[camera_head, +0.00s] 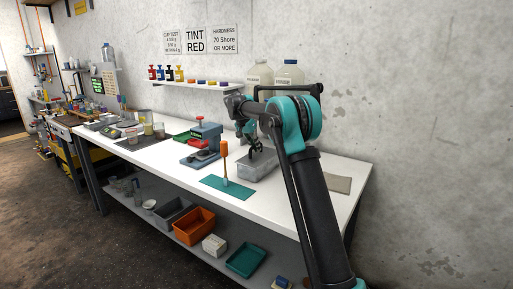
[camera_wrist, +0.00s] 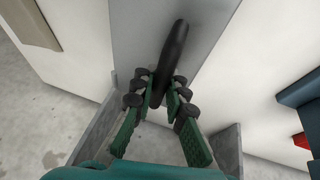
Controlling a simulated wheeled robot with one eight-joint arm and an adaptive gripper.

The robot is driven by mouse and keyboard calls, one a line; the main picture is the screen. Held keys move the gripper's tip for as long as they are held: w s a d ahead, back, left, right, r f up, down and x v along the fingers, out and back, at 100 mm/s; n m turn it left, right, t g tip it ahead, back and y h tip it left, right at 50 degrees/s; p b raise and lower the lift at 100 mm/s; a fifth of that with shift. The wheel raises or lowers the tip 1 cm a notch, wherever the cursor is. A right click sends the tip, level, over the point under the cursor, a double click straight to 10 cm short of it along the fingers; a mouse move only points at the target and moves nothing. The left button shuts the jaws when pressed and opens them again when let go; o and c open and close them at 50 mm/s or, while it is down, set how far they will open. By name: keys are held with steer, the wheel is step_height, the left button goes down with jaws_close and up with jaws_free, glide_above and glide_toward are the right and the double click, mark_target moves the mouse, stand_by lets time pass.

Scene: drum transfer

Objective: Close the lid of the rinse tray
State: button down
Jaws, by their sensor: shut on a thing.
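The rinse tray (camera_head: 262,172) is a grey open box on the white bench, below my gripper (camera_head: 257,151) in the head view. In the wrist view its grey side walls (camera_wrist: 97,133) show on both sides of the fingers. The grey lid panel (camera_wrist: 135,30) lies at the top of the wrist view, with a black bar handle (camera_wrist: 177,42) on it. My gripper (camera_wrist: 160,95) has its green, black-padded fingers on either side of the handle's lower end and is shut on it. The lid's exact angle is hard to tell; my fingers and arm hide part of the tray.
An orange-handled tool (camera_head: 225,152) stands upright on a teal mat (camera_head: 216,185) left of the tray. A beige mat (camera_head: 338,184) lies to the right.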

steer(key=shift+a, duration=0.15)
steer(key=c, duration=1.5)
jaws_free()
steer(key=shift+c, duration=0.2)
steer(key=shift+r, duration=0.1)
steer(key=v, duration=1.1)
steer(key=shift+r, duration=0.35)
steer(key=shift+s+a, duration=0.1)
